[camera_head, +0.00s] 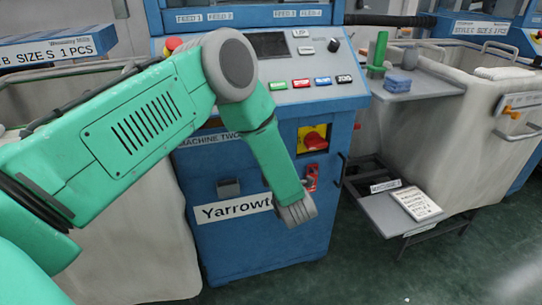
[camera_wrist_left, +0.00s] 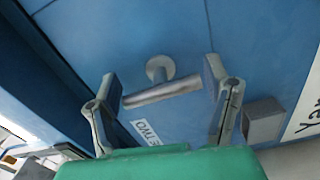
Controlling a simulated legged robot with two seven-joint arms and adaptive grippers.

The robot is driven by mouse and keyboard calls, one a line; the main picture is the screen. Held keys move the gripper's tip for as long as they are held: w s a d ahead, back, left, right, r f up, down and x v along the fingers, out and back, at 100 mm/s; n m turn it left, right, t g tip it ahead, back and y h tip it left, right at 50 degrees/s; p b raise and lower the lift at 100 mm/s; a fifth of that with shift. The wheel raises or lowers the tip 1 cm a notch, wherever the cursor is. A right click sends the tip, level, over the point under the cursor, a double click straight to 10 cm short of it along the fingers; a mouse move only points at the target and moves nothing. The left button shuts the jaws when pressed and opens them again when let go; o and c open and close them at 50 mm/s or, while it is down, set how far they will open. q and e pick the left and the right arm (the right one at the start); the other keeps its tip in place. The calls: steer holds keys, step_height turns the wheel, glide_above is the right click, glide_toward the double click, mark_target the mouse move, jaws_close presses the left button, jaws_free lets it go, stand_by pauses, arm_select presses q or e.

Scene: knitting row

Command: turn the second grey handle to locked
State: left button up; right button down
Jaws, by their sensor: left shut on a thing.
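A grey T-shaped handle (camera_wrist_left: 162,92) stands out from a blue panel in the left wrist view. Its bar lies across the picture, slightly tilted, with the right end higher. My left gripper (camera_wrist_left: 162,88) is shut on this handle, with a finger at each end of the bar. No second grey handle and no locked marking show. My right gripper is not in view.
A red and yellow rotary switch (camera_head: 314,138) and a red handle (camera_head: 311,177) sit close right of my forearm. A grey block (camera_head: 228,188) juts from the cabinet. A side shelf (camera_head: 430,87) and a low step (camera_head: 392,215) stand at the right.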

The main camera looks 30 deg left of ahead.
arm_select(q)
steer(key=o, duration=1.1)
steer(key=shift+a+f, duration=0.1)
steer(key=shift+c, duration=0.2)
steer(key=shift+s+d, duration=0.2)
steer(key=v, duration=1.1)
steer(key=shift+d, duration=0.25)
